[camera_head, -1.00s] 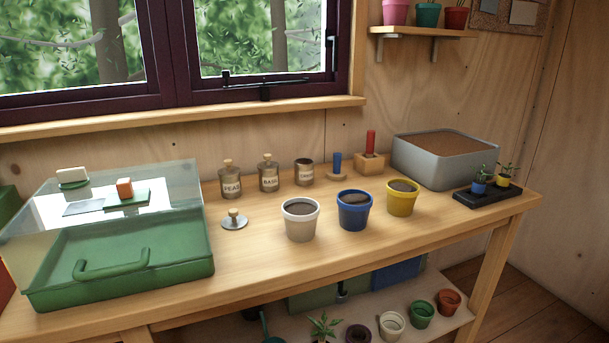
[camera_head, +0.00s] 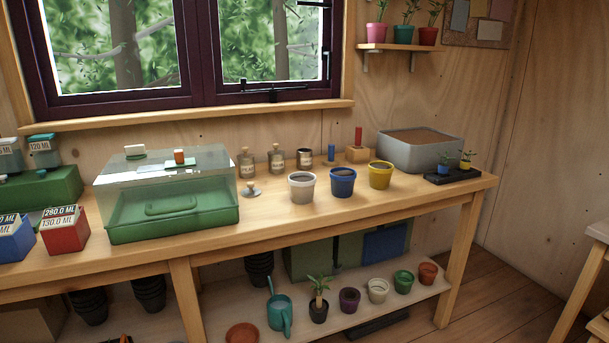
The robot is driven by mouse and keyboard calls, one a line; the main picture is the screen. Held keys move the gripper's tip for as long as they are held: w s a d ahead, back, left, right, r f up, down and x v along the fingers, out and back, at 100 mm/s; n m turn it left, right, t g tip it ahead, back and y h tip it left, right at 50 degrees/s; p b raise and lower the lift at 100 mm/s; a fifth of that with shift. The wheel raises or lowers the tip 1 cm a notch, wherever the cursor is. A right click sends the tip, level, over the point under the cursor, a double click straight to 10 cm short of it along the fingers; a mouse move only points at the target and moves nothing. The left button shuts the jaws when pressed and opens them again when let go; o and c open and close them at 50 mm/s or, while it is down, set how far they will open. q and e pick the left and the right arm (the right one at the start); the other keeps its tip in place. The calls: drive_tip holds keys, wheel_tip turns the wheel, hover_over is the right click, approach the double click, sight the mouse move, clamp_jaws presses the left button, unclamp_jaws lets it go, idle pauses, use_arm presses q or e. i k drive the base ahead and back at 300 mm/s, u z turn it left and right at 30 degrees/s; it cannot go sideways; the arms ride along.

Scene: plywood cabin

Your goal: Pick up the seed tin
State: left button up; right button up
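Three small labelled tins stand in a row at the back of the workbench. The left tin (camera_head: 246,165) and the middle tin (camera_head: 276,162) have knobbed lids on. The right tin (camera_head: 304,159) has no lid and a dark top. Their labels are too small to read now, so I cannot tell which one is the seed tin. A loose round lid with a knob (camera_head: 251,190) lies on the bench in front of the left tin. Neither of my grippers is in view.
White (camera_head: 302,190), blue (camera_head: 343,184) and yellow (camera_head: 380,177) pots of soil stand in front of the tins. A green case with a clear raised cover (camera_head: 172,215) is to their left. A grey soil tub (camera_head: 419,155) stands right. The bench front (camera_head: 330,213) is clear.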

sight(304, 155)
drive_tip(key=z, duration=1.3)
drive_tip(key=i, duration=1.05)
drive_tip(key=u, duration=0.35)
